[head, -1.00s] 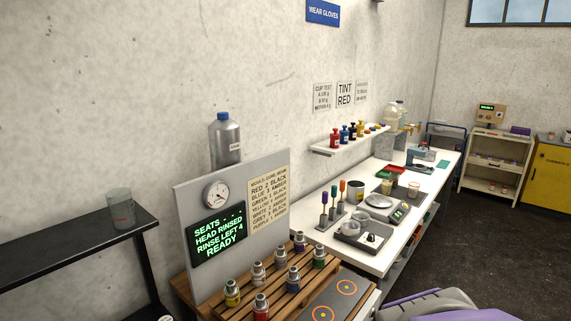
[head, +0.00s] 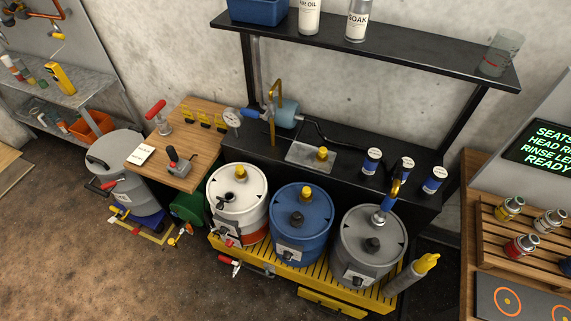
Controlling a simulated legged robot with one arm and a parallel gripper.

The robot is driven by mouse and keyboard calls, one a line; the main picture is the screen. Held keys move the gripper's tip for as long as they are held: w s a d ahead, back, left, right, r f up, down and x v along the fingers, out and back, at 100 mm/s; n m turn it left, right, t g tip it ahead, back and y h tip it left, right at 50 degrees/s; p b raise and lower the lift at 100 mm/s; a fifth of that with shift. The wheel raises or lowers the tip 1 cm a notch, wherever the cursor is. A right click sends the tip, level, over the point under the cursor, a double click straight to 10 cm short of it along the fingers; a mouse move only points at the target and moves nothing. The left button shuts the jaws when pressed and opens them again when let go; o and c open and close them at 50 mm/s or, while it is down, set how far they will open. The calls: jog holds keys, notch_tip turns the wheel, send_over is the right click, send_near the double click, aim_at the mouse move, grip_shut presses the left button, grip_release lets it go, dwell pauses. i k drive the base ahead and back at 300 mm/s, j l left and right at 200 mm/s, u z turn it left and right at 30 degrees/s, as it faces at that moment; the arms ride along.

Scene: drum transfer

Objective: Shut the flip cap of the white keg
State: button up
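The white keg (head: 252,207) stands at the left end of a row of three drums, left of a blue drum (head: 301,222). Its top is white with an orange-red band low on its side. A yellow fitting (head: 239,172) stands at the back of its lid. A small black part (head: 229,198) sits on the front left of the lid, around what looks like an opening; whether this is the flip cap standing open is too small to tell. A red-handled tap (head: 230,242) is low on its front. My gripper is not in view.
The drums stand on a yellow slatted platform (head: 345,281) against a black bench. A grey drum (head: 374,240) with a blue-and-brass fitting is at the right. A wooden table (head: 185,183) and a grey barrel (head: 131,190) stand left.

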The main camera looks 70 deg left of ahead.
aim_at(220, 206)
jog(key=u, duration=2.9)
